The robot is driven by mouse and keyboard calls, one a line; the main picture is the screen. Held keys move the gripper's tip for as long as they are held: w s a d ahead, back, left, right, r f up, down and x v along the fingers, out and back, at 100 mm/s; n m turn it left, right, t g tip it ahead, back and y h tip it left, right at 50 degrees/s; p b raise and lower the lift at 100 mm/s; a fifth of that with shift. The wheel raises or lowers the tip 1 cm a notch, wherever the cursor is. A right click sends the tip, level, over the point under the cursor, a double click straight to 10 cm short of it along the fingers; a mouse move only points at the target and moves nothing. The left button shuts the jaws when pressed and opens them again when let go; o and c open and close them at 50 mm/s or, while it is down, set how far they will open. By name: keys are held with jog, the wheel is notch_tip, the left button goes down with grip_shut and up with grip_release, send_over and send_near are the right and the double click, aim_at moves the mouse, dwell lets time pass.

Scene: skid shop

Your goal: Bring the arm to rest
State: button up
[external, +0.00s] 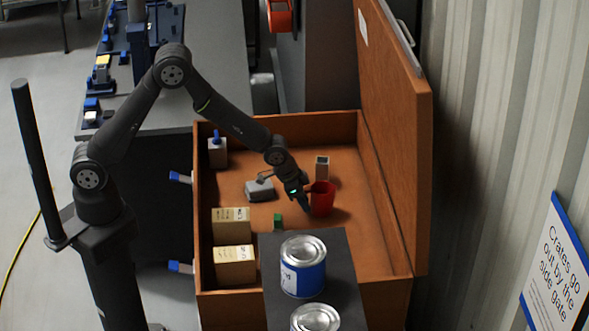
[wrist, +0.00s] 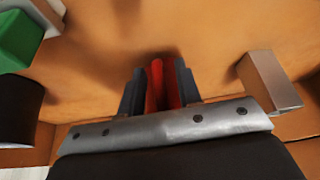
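My gripper (external: 303,203) is low inside the orange-brown crate (external: 350,256), at the left side of a red cup (external: 322,198). The cup stands upright on the crate's floor. In the wrist view, two dark fingers (wrist: 160,88) are a little apart with red showing between them. I cannot tell whether they press on the cup or only stand beside it, as my gripper's body hides most of that spot.
Inside the crate are a green block (external: 278,221), a grey open box (external: 322,167), a grey metal object (external: 259,190) and two cardboard boxes (external: 231,225). The raised lid (external: 395,130) bounds the right. Paint cans (external: 303,266) stand on a dark stand in front.

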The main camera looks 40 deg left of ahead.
notch_tip(320, 180, up, 4)
jog(key=shift+r, duration=0.1)
jog(key=shift+s+r, duration=0.15)
jog(key=shift+s, duration=0.2)
